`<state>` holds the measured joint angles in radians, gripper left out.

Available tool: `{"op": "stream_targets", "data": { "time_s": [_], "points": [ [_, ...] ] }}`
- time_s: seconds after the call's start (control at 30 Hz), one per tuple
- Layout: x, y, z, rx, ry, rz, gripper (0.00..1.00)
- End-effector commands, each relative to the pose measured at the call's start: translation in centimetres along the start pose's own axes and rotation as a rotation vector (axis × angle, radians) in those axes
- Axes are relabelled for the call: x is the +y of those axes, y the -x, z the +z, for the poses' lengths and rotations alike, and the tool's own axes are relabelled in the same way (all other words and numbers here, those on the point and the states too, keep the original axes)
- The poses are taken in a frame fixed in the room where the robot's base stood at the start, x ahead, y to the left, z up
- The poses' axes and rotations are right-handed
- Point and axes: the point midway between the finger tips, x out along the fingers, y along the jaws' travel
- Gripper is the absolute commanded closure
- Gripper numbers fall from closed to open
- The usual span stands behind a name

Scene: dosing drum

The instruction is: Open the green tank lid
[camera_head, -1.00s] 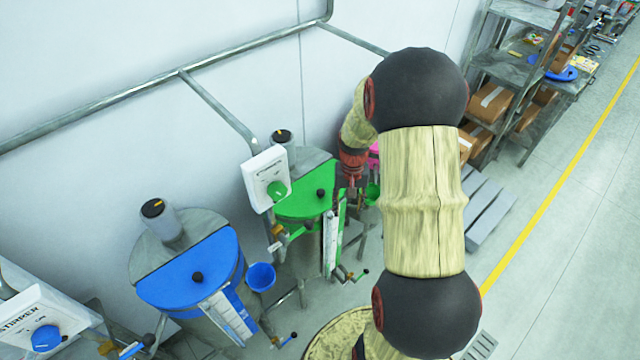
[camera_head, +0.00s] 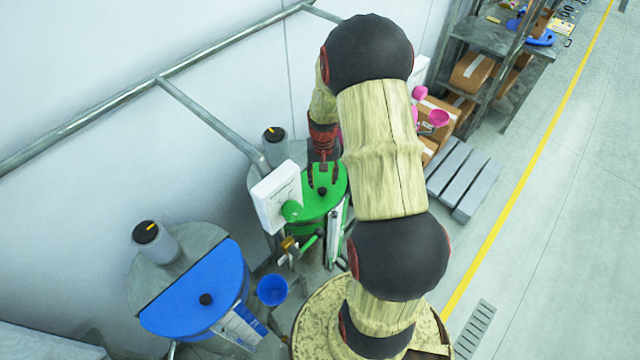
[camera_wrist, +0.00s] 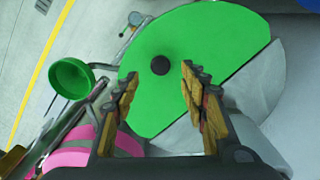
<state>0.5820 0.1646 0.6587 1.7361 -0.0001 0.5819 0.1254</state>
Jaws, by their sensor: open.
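The green tank lid (camera_head: 322,206) is a half-round green plate lying shut on the tank in the head view, with a dark round knob (camera_head: 322,191) near its middle. In the wrist view the green lid (camera_wrist: 205,50) fills the upper middle, and its black knob (camera_wrist: 160,65) lies between and just beyond my fingertips. My gripper (camera_wrist: 157,72) is open and empty, pointing at the lid. In the head view my gripper (camera_head: 323,180) is over the lid, near the knob. The gap between fingertips and knob is hard to judge.
A blue-lidded tank (camera_head: 190,290) and a blue bucket (camera_head: 272,290) are further left. A green cup (camera_wrist: 70,78) and a pink item (camera_wrist: 85,155) lie left of my gripper in the wrist view.

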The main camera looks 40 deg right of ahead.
Motion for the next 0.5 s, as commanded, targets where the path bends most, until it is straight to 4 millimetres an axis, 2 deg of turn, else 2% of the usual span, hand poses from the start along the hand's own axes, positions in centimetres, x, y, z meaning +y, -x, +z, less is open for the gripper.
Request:
{"op": "stream_targets", "data": {
  "time_s": [0.2,0.5],
  "points": [
    [0.0,-3.3,0.1,-0.004,0.000,0.001,0.56],
    [0.0,-5.1,0.0,0.000,0.000,0.000,0.56]
  ]
}}
